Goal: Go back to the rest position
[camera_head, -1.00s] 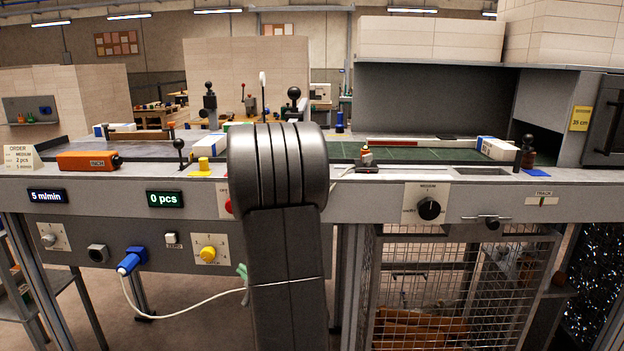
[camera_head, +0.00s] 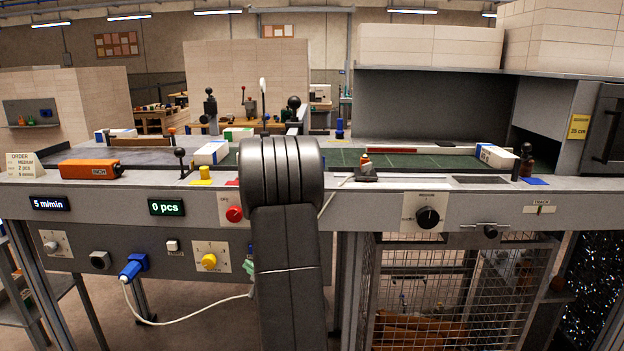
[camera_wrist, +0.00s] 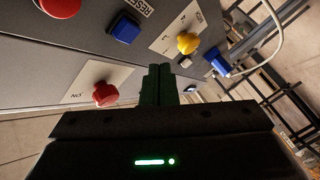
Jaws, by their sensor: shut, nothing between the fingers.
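My gripper (camera_wrist: 160,85) shows in the wrist view, its two dark green fingers together with nothing between them. I cannot tell whether the fingers touch the panel. In the head view my arm stands upright in the middle and hides part of the bench front; the gripper is mostly hidden behind it.
A blue plug (camera_head: 133,267) with a white cable hangs at the panel's left. Wrapped reams lie on the bench, one left of my arm (camera_head: 212,152) and one at the right (camera_head: 497,157). An orange tool (camera_head: 90,168) lies at the left. A wire cage (camera_head: 455,300) stands below right.

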